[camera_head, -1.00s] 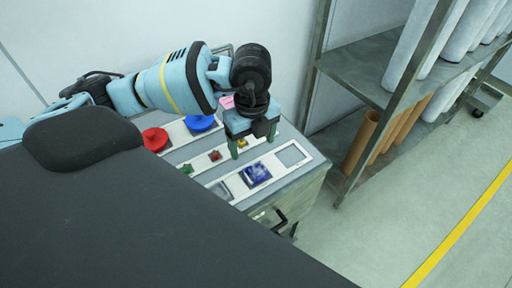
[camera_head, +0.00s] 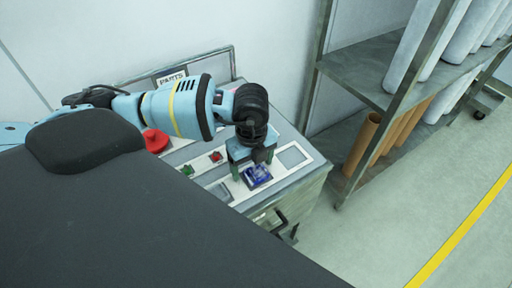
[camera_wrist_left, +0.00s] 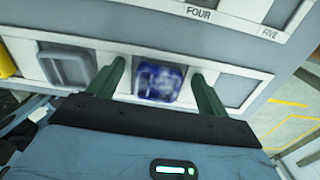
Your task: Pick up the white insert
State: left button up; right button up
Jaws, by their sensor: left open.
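My left gripper (camera_head: 253,167) points down over the front strip of the parts table. It is open and empty. Its fingers stand either side of a blue block with whitish marks (camera_wrist_left: 160,84), which also shows below the gripper in the head view (camera_head: 258,178). I cannot tell whether the fingers touch it. A pale grey square piece (camera_wrist_left: 68,66) sits in the slot to its left, and also shows in the head view (camera_head: 222,190). No plainly white insert stands out, so I cannot tell which piece is it. My right gripper is not in view.
A red round part (camera_head: 155,141), a small red piece (camera_head: 215,156) and a green piece (camera_head: 187,170) lie on the table left of my gripper. An empty square slot (camera_head: 292,156) is to the right. A metal shelf (camera_head: 370,75) stands behind right.

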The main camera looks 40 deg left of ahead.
aim_at(252, 170)
pick_arm(q)
jog(key=c, duration=1.1)
jog(key=shift+o, duration=0.2)
jog(key=shift+r, duration=0.15)
jog(key=shift+r, duration=0.65)
notch_tip(252, 170, up, 2)
jog(key=shift+r, duration=0.1)
jog(key=s+d, duration=0.4)
jog(key=s, duration=0.3)
jog(key=s+d+r, duration=0.1)
jog(key=s+d, duration=0.2)
jog(key=s, duration=0.4)
jog(key=shift+d, duration=0.4)
